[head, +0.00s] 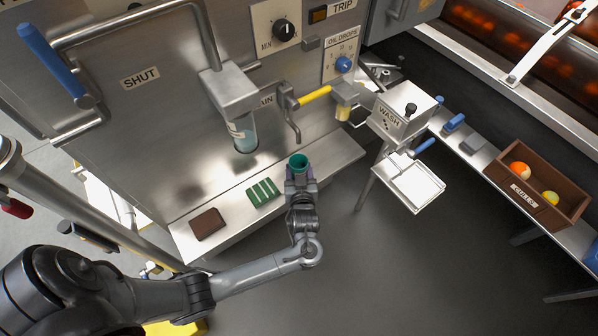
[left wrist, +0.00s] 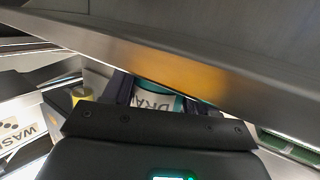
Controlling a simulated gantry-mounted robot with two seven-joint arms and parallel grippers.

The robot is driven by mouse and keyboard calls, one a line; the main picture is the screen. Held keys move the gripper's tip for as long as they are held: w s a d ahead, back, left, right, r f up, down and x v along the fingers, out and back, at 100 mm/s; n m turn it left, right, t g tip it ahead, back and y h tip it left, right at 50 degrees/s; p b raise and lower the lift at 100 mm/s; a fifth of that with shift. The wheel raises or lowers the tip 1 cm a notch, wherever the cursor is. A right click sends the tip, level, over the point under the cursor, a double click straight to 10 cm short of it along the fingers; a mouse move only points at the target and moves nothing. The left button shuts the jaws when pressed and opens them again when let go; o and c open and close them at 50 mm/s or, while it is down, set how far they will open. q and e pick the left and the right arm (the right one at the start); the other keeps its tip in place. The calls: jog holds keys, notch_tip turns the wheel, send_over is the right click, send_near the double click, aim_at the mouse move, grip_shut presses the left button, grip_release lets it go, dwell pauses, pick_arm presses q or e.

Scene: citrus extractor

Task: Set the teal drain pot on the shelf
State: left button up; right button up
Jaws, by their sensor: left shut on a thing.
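The teal drain pot (head: 298,161) is held in my left gripper (head: 299,176), at the front edge of the steel shelf (head: 334,156) in the head view. Its open rim faces up. In the left wrist view the pot (left wrist: 163,101) shows its white label, partly reading "DRA", between the fingers, with the gripper body (left wrist: 155,130) hiding much of it. I cannot tell whether the pot's base touches the shelf. My right gripper is not in view.
On the shelf left of the pot lie a green ribbed block (head: 263,192) and a brown pad (head: 207,224). A clear cylinder (head: 243,133) hangs above. A yellow-handled drain lever (head: 313,96) is behind the pot. A white wash tray (head: 415,186) stands to the right.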

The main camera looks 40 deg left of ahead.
pick_arm(q)
jog(key=shift+f, duration=0.15)
jog(key=o, duration=1.1)
jog(key=shift+r, duration=0.25)
jog(key=shift+s+d+p, duration=0.2)
jog(key=shift+d+p, duration=0.1)
jog(key=shift+p+v, duration=2.2)
jog(key=shift+v, duration=3.45)
